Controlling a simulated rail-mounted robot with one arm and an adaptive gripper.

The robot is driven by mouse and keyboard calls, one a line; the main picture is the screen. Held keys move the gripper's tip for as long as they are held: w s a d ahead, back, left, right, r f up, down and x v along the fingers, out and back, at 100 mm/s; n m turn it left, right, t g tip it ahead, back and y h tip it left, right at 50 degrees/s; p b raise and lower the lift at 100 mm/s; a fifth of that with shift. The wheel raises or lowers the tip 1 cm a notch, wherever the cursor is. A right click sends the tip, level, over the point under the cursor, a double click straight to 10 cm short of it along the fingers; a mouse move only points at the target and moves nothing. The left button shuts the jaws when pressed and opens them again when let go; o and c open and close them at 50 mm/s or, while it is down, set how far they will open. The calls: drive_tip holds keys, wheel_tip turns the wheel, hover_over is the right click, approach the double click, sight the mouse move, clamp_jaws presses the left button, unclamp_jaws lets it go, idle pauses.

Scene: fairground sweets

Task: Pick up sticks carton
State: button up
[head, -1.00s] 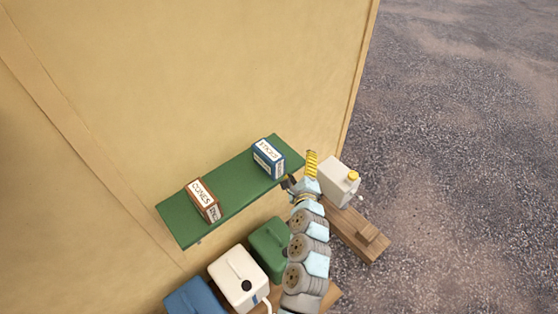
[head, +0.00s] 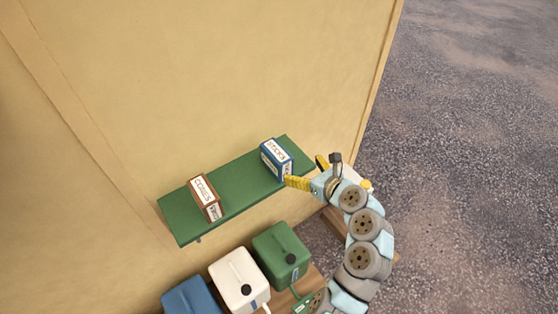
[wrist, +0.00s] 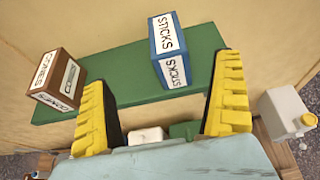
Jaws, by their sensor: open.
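The sticks carton (head: 275,158) is a blue box with white labels reading STICKS. It stands upright at the right part of the green shelf (head: 236,184). It also shows in the wrist view (wrist: 167,50), at the upper middle, beyond and between my two fingers. My gripper (head: 306,174) has yellow ribbed fingers and is at the shelf's right front. In the wrist view the fingers (wrist: 163,112) are wide apart with nothing between them. In the head view one fingertip lies close to the carton's lower right side; I cannot tell whether it touches.
A brown cones carton (head: 205,198) stands on the shelf to the left. Below are a green canister (head: 281,252), a white canister (head: 238,280) and a blue canister (head: 192,298). A pale jug with a yellow cap (wrist: 287,113) is at the right. The shelf between the cartons is clear.

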approach(277, 151)
drive_tip(key=x, duration=0.4)
drive_tip(key=shift+s+a+f, duration=0.1)
drive_tip(key=shift+s+a, duration=0.2)
drive_tip(key=shift+w+d+x, duration=0.15)
drive_tip(key=shift+d+x, duration=0.05)
drive_tip(key=shift+x, duration=1)
drive_tip(key=shift+w+d+x, duration=0.15)
drive_tip(key=shift+x, duration=1.85)
drive_tip(key=shift+c, duration=0.2)
drive_tip(key=c, duration=1.3)
